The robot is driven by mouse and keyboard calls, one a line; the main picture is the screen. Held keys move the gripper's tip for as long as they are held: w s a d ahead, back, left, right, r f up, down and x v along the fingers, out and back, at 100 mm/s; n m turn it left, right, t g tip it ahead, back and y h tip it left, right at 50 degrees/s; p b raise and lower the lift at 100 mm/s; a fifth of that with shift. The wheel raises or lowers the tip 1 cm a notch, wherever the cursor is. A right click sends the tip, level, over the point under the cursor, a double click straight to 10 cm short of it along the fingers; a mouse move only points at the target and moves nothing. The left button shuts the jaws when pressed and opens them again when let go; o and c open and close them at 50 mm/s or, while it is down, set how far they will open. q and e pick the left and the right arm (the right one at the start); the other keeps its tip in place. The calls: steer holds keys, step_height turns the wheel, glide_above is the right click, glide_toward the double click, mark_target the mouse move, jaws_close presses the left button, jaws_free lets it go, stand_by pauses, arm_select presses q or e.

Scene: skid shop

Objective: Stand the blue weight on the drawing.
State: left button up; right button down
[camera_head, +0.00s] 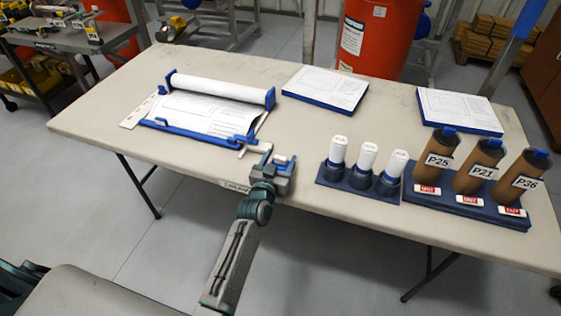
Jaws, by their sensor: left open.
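A drawing (205,112) lies unrolled from a white roll (220,88) in a blue holder (182,132) on the left half of the table. My left gripper (276,160) is over the table's front edge, just right of the holder's front corner. It is open. A small blue piece (282,160) shows at its jaws; I cannot tell whether this is the blue weight or a part of the gripper. No other separate blue weight is clear to see. My right gripper is not in view.
On the table (95,123), two paper stacks, a left one (325,85) and a right one (458,108), lie toward the back. Three white cylinders stand in a blue rack (333,181) beside a rack (428,198) of brown tubes. The middle of the table is clear.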

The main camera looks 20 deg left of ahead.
arm_select(q)
steer(key=shift+w, duration=0.5)
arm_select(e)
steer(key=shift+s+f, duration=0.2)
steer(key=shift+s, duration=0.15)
arm_select(q)
jaws_close()
steer(key=shift+r, duration=0.15)
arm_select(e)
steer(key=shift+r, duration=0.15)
